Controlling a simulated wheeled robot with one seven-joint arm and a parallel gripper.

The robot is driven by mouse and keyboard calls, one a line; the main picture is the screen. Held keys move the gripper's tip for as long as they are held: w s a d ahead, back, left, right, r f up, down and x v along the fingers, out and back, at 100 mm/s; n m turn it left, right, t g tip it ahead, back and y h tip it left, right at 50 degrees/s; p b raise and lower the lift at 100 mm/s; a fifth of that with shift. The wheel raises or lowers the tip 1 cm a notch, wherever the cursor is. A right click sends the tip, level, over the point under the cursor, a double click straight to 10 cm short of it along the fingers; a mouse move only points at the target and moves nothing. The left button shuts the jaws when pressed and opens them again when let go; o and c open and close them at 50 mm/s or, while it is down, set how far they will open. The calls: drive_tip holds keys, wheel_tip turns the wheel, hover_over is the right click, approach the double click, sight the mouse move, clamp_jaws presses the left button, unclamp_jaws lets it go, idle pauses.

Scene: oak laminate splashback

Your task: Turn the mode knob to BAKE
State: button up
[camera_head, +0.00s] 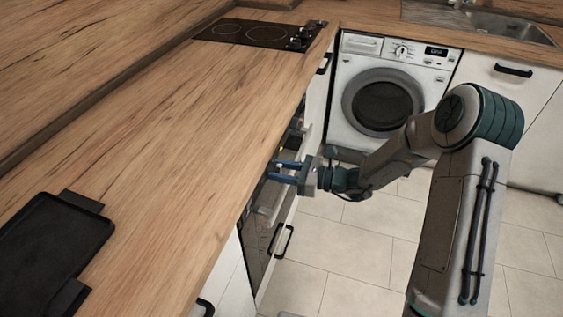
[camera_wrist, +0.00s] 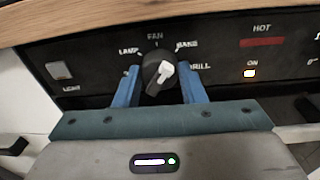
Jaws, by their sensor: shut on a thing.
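The mode knob (camera_wrist: 158,76) is dark with a white pointer and sits on the black oven panel in the wrist view. Labels around it read LAMP, FAN, BAKE and, partly covered, what looks like GRILL. The white pointer leans up and to the right, on the BAKE and GRILL side; I cannot tell exactly which mark it meets. My gripper (camera_wrist: 158,67) has its blue fingers on either side of the knob, shut on it. In the head view my gripper (camera_head: 284,171) reaches left to the oven front (camera_head: 262,215); the knob is not clear there.
On the panel, a HOT strip (camera_wrist: 263,42), a lit ON lamp (camera_wrist: 250,73) and a LIGHT switch (camera_wrist: 59,70) show. The counter (camera_head: 180,130) overhangs the oven. A washing machine (camera_head: 385,95) stands behind my arm. A black tray (camera_head: 45,250) lies on the counter.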

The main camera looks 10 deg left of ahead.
drive_tip(key=shift+m+p, duration=0.95)
drive_tip(key=shift+m, duration=0.25)
drive_tip(key=shift+f, duration=0.1)
drive_tip(key=o, duration=1)
drive_tip(key=d, duration=1.4)
drive_tip(key=shift+r, duration=0.3)
drive_tip(key=shift+s+a, duration=0.1)
